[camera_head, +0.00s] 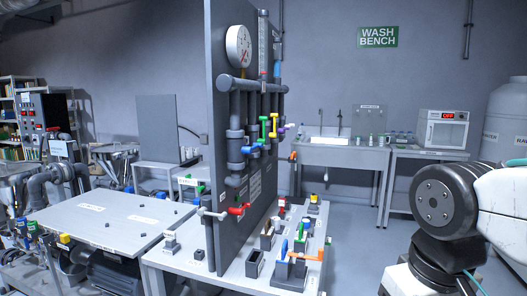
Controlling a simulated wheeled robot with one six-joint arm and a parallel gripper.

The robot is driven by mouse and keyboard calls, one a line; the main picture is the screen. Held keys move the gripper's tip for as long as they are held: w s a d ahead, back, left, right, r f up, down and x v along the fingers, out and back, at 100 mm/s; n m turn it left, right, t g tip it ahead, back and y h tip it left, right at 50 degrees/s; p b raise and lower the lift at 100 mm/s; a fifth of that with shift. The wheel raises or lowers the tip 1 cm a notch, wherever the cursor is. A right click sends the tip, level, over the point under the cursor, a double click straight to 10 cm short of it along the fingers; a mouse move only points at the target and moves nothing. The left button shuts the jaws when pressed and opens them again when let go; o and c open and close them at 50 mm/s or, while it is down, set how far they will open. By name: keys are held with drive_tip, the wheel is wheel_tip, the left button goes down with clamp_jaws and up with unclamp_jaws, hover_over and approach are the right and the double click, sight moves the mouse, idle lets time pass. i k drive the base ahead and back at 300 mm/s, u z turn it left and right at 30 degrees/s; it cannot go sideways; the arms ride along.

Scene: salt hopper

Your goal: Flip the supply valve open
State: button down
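A dark upright panel (228,120) stands on a bench and carries grey pipes (240,85) with several coloured valve handles. I see a blue handle (254,148), a green handle (264,128) and a yellow handle (274,126). A red handle (238,210) sits low at the panel's near edge. Their labels are too small to read, so I cannot tell which is the supply valve or whether it is open. My arm shows at the right, well apart from the panel. My gripper is not in view.
The bench top (170,262) holds several small fittings with coloured handles, including an orange one (306,255). A round gauge (238,46) is high on the panel. A metal table (100,222) stands at left. Open floor (355,225) lies between the panel and my arm.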

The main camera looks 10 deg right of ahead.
sight(245, 150)
drive_tip(key=z, duration=0.15)
drive_tip(key=i, duration=0.85)
drive_tip(key=z, duration=0.15)
